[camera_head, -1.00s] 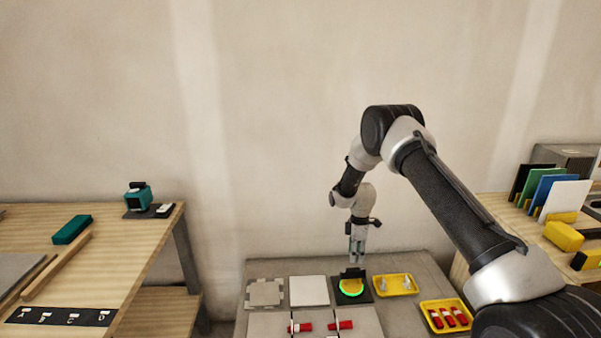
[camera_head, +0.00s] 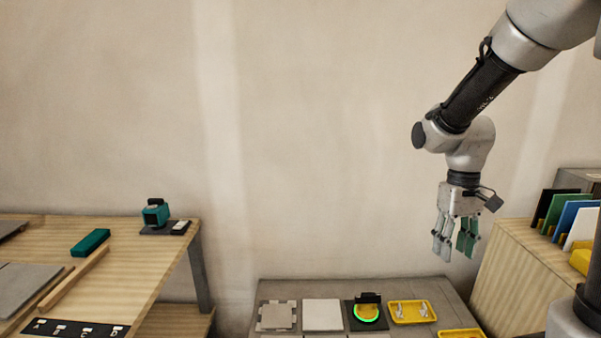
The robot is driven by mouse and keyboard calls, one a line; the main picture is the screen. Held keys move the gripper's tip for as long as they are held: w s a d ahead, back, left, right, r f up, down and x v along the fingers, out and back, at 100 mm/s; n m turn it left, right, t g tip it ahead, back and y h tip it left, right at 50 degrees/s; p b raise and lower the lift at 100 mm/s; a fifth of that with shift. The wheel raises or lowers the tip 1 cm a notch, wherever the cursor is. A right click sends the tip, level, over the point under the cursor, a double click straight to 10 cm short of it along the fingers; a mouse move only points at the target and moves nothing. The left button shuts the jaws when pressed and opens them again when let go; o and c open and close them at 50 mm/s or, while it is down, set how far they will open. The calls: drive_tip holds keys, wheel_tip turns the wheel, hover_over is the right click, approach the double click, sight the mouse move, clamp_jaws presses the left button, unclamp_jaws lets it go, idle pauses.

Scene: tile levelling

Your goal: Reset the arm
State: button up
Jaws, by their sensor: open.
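My gripper (camera_head: 455,246) hangs from my arm at the right of the head view, fingers pointing down. It is open, and nothing shows between the fingers. It is above and to the right of the grey low table (camera_head: 445,292), clear of the things on it. My arm reaches in from the upper right corner and bends down at the wrist.
The low table holds a notched grey tile (camera_head: 277,316), a plain light tile (camera_head: 323,314), a black device with a lit green ring (camera_head: 367,312) and a yellow tray (camera_head: 411,312). A wooden bench (camera_head: 140,262) stands left. A wooden cabinet (camera_head: 505,272) with upright coloured panels stands right.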

drive_tip(key=s+d+r+m+t, duration=0.1)
drive_tip(key=s+d+r+t, duration=0.2)
drive_tip(key=s+r, duration=0.9)
drive_tip(key=s+t, duration=0.1)
drive_tip(key=t, duration=0.2)
drive_tip(key=shift+s+m, duration=0.3)
drive_tip(key=shift+s, duration=0.05)
